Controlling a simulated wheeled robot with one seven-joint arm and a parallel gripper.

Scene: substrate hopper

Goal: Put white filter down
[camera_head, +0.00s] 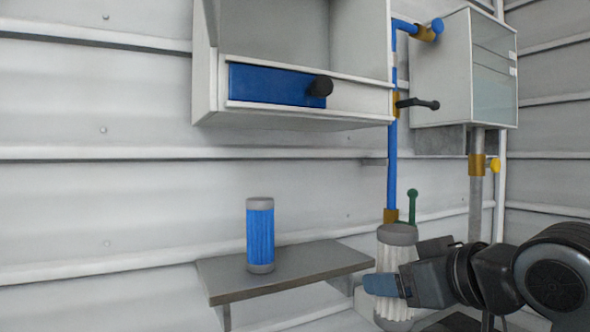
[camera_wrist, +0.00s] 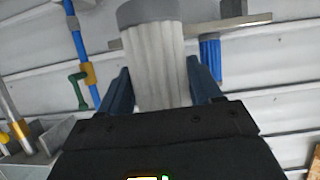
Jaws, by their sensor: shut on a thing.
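The white filter (camera_head: 392,284) is a pleated white cylinder with grey ends, upright at the right of the shelf in the head view. It also shows between my fingers in the wrist view (camera_wrist: 155,65). My gripper (camera_head: 382,285) is shut on it, with a blue finger across its side. In the wrist view the two blue fingers stand on either side of it. Its lower end is partly hidden in the head view. A blue filter (camera_head: 260,236) with grey ends stands upright on the grey shelf (camera_head: 325,268), left of the white filter.
A blue pipe (camera_head: 392,150) with brass fittings comes down just above the white filter, with a green lever valve (camera_head: 412,205) beside it. A white cabinet (camera_head: 310,120) with a blue drawer hangs above the shelf. The shelf top right of the blue filter is bare.

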